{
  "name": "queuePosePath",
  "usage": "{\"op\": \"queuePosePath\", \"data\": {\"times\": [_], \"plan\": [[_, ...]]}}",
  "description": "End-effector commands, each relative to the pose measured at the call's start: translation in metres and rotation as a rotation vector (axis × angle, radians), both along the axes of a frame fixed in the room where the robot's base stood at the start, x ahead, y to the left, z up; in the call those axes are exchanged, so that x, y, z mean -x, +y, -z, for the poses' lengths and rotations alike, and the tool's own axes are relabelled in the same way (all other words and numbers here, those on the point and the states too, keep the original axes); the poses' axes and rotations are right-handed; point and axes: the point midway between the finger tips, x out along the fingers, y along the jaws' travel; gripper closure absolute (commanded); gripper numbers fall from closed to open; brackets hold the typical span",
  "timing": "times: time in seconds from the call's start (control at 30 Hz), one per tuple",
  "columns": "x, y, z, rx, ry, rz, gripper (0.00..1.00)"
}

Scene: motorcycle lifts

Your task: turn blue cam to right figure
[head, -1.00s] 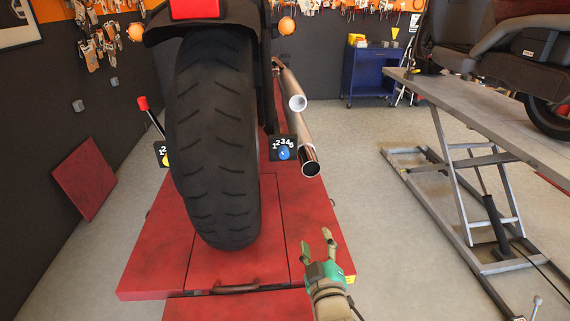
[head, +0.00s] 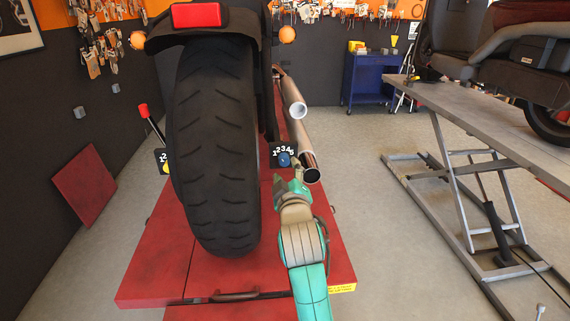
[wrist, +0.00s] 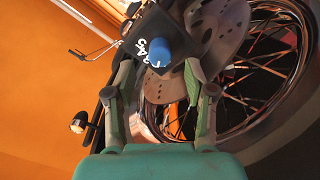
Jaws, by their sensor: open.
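The blue cam (head: 284,159) is a small blue knob on a dark plate (head: 277,149) with white figures 1 to 5, right of the motorcycle's rear tyre. In the wrist view the blue cam (wrist: 158,52) stands out from the plate (wrist: 140,30), just beyond my fingertips and roughly between them. My gripper (head: 287,178) is open and empty, just below the cam in the head view; in the wrist view its two fingers (wrist: 158,72) spread to either side. I cannot tell whether a fingertip touches the cam or plate. Which figure the cam points to is too small to tell.
The rear tyre (head: 215,150) stands left of my arm on the red lift (head: 150,270). Chrome exhaust pipes (head: 305,150) run close to the right of the plate. A yellow cam (head: 168,164) sits on another plate left of the tyre.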

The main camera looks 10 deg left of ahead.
Motion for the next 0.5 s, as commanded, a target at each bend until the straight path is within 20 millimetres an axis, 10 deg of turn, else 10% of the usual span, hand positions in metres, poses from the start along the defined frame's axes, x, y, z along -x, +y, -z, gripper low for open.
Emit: {"op": "queuePosePath", "data": {"times": [0.5], "plan": [[-0.046,0.013,0.000,-0.001,0.000,-0.001,0.46]]}}
